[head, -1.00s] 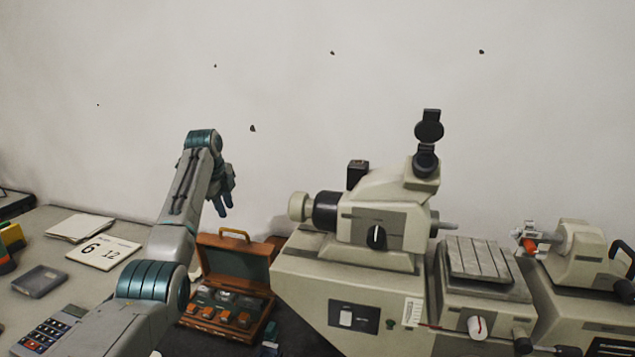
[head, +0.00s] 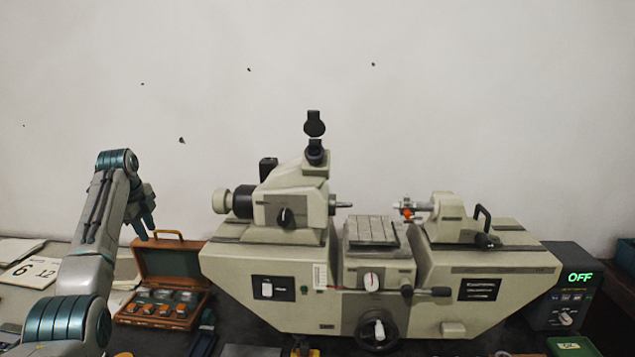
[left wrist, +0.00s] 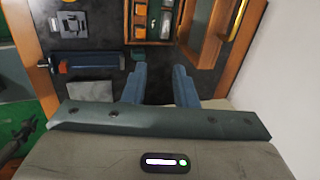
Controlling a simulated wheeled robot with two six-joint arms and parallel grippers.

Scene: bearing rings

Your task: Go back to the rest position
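My left gripper (head: 147,225) hangs at the end of my raised left arm, at the left of the head view, above and just left of an open wooden case. In the left wrist view its two blue fingers (left wrist: 160,82) stand apart with nothing between them, so it is open and empty. The open case (head: 160,262) has a green-lined lid and holds several small orange-fronted pieces; part of it shows at the top of the left wrist view (left wrist: 208,35). My right gripper is in neither view.
A large beige measuring machine (head: 300,305) fills the middle of the bench. A box with a green OFF display (head: 560,290) stands at its right. A calendar card (head: 32,272) lies at the far left. The wall above is bare apart from dark specks.

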